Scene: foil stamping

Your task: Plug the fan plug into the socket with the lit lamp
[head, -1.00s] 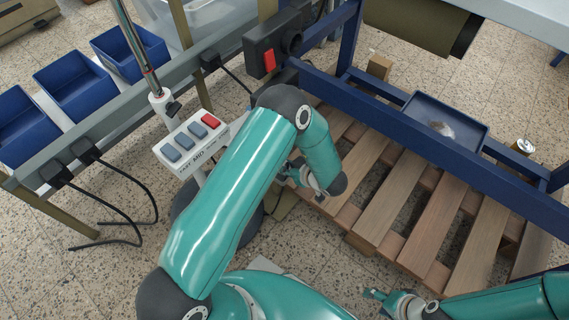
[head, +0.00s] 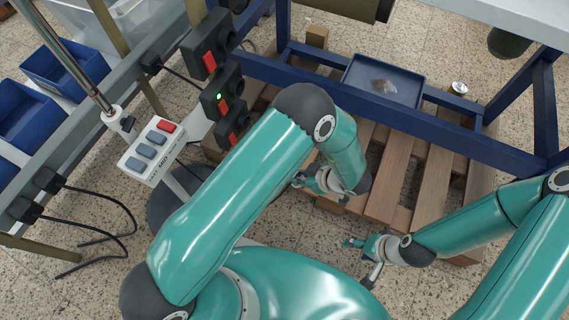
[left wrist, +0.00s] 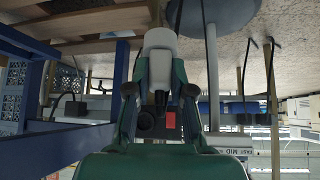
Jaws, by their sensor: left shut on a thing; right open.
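Several black sockets with red switches stand in a row on the metal rail in the head view. The middle one, the lit socket (head: 222,93), shows a small green light. My left gripper (head: 318,181) is to the right of the sockets and apart from them, partly hidden by its arm. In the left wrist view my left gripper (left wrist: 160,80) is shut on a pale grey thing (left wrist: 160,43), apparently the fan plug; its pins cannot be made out. A red switch (left wrist: 168,122) shows beyond the fingers there. My right gripper (head: 362,245) is open and empty over the floor.
The fan's control box (head: 152,152) with its pole (head: 75,57) stands left of my left arm. Other black plugs (head: 48,180) sit at the rail's left. A wooden pallet (head: 395,170) and a blue tray (head: 405,83) lie beyond my grippers.

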